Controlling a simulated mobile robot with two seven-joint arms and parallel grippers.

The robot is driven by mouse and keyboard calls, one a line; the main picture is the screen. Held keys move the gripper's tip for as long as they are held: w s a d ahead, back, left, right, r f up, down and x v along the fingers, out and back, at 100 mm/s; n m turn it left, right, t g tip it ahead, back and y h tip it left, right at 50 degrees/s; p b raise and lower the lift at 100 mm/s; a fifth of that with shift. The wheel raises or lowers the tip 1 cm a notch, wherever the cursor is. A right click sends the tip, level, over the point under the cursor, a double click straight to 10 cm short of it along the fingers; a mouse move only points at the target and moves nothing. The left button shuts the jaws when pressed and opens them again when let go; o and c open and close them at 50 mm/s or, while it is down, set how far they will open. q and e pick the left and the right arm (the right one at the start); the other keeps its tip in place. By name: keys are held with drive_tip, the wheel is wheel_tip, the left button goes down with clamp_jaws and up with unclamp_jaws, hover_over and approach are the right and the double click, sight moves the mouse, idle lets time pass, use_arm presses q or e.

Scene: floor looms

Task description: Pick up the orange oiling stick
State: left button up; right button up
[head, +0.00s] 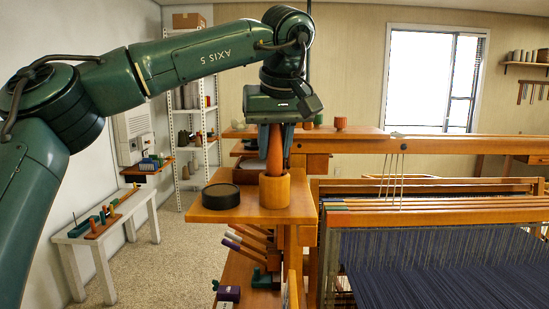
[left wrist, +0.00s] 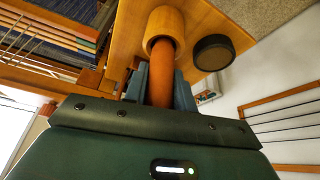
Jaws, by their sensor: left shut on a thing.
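The orange oiling stick (head: 275,155) stands upright in a round wooden cup (head: 275,190) on a small wooden shelf (head: 240,212). My left gripper (head: 276,140) comes down from above and is shut on the stick's upper part. In the left wrist view the stick (left wrist: 161,75) runs between the two grey fingers of my gripper (left wrist: 160,88), and its lower end goes into the cup (left wrist: 163,24). The stick's top is hidden by the gripper. My right gripper is not in view.
A round black container (head: 221,196) stands left of the cup on the same shelf. A loom with dark blue warp (head: 430,260) fills the right side. Purple-ended and green tools lie below the shelf. A white bench (head: 105,220) stands at the left; the floor between is clear.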

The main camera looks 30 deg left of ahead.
use_arm(q)
drive_tip(key=shift+c, duration=0.6)
drive_tip(key=shift+r, duration=0.1)
wheel_tip(320, 180, up, 10)
drive_tip(key=shift+f, duration=0.1)
idle(2.3)
